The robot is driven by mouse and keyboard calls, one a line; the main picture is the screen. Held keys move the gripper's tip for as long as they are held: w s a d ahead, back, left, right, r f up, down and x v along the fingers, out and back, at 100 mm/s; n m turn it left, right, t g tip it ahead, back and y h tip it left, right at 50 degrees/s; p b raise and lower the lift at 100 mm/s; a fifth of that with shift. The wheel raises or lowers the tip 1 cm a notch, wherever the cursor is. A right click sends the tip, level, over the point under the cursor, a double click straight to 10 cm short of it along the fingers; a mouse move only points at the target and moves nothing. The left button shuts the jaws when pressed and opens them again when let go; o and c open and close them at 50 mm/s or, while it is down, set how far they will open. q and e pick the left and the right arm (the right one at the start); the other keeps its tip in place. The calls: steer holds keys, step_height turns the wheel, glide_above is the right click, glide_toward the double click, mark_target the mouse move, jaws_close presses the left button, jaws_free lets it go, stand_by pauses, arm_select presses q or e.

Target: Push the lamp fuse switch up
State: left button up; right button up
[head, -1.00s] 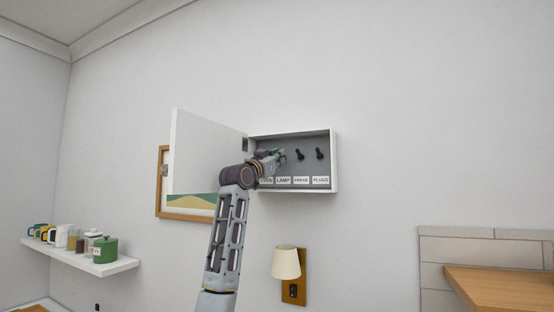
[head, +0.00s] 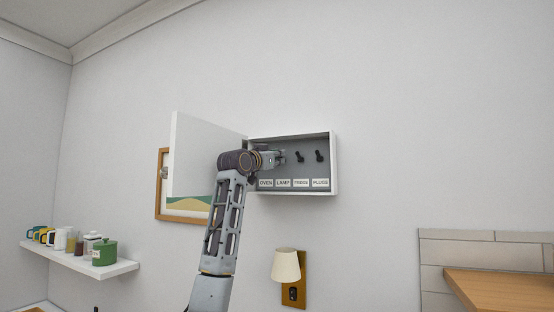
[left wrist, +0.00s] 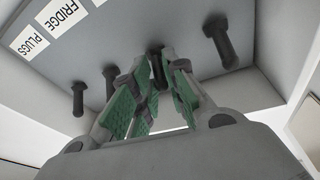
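The open fuse box (head: 334,165) hangs on the wall, with the labels OVEN, LAMP (head: 283,183), FRIDGE and PLUGS along its bottom. My left gripper (head: 280,157) reaches into it above the LAMP label and hides the lamp switch in the head view. In the left wrist view, which is upside down, the black lamp switch (left wrist: 157,70) stands between the green-padded fingertips of my left gripper (left wrist: 160,75). The fingers are a little apart, one on each side of it. Contact is hard to tell. My right gripper is not in view.
The fridge switch (head: 300,157) and plugs switch (head: 320,156) are to the right of my gripper. The oven switch (left wrist: 220,42) shows in the wrist view. The box door (head: 200,150) stands open at left, over a picture frame (head: 162,185). A wall lamp (head: 286,265) hangs below.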

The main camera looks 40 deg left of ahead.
arm_select(q)
steer(key=shift+o, duration=1.4)
steer(key=shift+s, duration=0.1)
steer(key=v, duration=1.1)
steer(key=shift+s+f, duration=0.2)
steer(key=shift+s, duration=0.2)
steer(key=shift+d, duration=0.15)
